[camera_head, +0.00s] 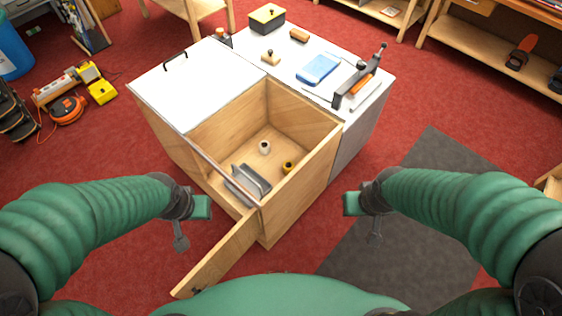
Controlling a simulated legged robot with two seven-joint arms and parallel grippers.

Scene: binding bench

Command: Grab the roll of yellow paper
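The roll of yellow paper (288,167) is small and stands inside the open wooden cabinet (320,160), near its right wall. A small white roll (265,148) stands up and left of it, apart from it. My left gripper (181,242) is outside the cabinet, to its lower left. My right gripper (375,240) is outside it, to its lower right. Both are away from the roll and touch nothing that I can see. Their fingers are too small and dark to tell whether they are open or shut.
A grey holder (249,182) is in the cabinet left of the yellow roll. A wooden door (222,255) swings out at the front, between my arms. Red floor lies around.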

